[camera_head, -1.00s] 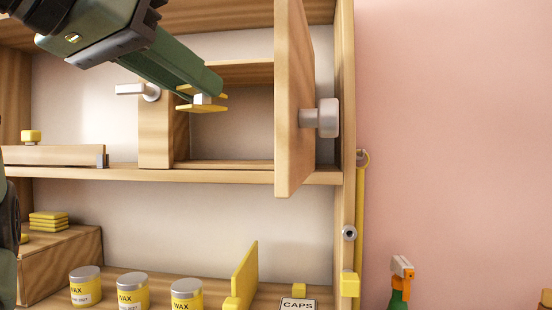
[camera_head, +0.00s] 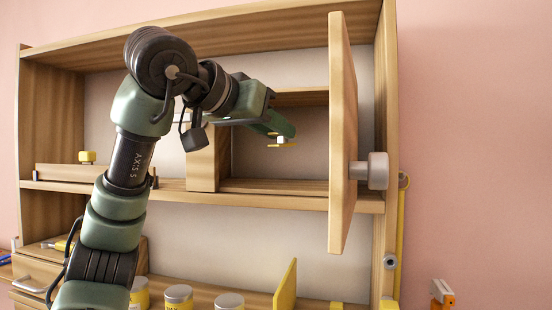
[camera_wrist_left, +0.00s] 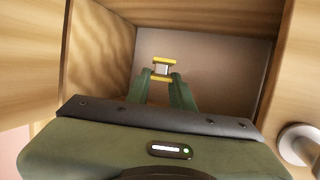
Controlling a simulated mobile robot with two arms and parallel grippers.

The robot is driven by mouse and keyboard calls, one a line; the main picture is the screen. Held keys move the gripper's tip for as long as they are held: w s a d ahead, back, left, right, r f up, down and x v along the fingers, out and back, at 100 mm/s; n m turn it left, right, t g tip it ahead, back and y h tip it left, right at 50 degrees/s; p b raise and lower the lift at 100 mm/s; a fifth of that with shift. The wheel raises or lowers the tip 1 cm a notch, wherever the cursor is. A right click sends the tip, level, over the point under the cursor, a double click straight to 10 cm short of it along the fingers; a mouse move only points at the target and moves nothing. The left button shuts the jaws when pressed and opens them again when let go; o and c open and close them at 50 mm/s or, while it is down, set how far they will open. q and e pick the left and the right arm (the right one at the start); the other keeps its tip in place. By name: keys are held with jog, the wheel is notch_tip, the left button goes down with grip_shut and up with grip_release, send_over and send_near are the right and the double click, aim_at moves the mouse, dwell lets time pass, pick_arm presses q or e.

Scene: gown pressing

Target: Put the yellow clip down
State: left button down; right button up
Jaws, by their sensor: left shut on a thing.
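My left gripper (camera_head: 284,137) comes in from the left and is shut on the yellow clip (camera_head: 281,145), which has two yellow plates and a pale middle. The clip is held in the air in front of the open small compartment (camera_head: 265,187) or in its mouth; I cannot tell how deep. In the left wrist view the clip (camera_wrist_left: 163,60) is between the fingertips (camera_wrist_left: 163,71), with the compartment's back wall beyond. The compartment's door (camera_head: 343,130) with a grey knob stands open to the right. My right gripper is out of view.
The wooden cabinet (camera_head: 200,22) has shelves above and below. A low wooden strip with a yellow-topped peg (camera_head: 87,156) is at left. Wax tins (camera_head: 178,296) and a yellow board (camera_head: 286,288) stand below. The open door's edge juts outward right of my gripper.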

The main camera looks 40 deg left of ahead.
aim_at(276, 188)
pick_arm(q)
jog(key=shift+w+a+f, duration=0.1)
jog(key=shift+w+f, duration=0.05)
jog(key=shift+f, duration=0.5)
jog(key=shift+w+a+f, duration=0.1)
jog(key=shift+f, duration=0.5)
jog(key=shift+s+f, duration=0.1)
jog(key=shift+f, duration=0.45)
notch_tip(276, 188, down, 3)
jog(key=shift+d+r, duration=0.15)
jog(key=shift+r, duration=0.05)
jog(key=shift+f+p, duration=0.15)
jog(key=shift+p, duration=0.3)
jog(key=shift+f, duration=0.2)
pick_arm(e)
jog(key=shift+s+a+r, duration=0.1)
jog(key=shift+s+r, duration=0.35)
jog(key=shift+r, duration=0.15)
pick_arm(q)
jog(key=shift+f, duration=0.2)
jog(key=c, duration=1.2)
grip_release()
jog(key=shift+c, duration=0.2)
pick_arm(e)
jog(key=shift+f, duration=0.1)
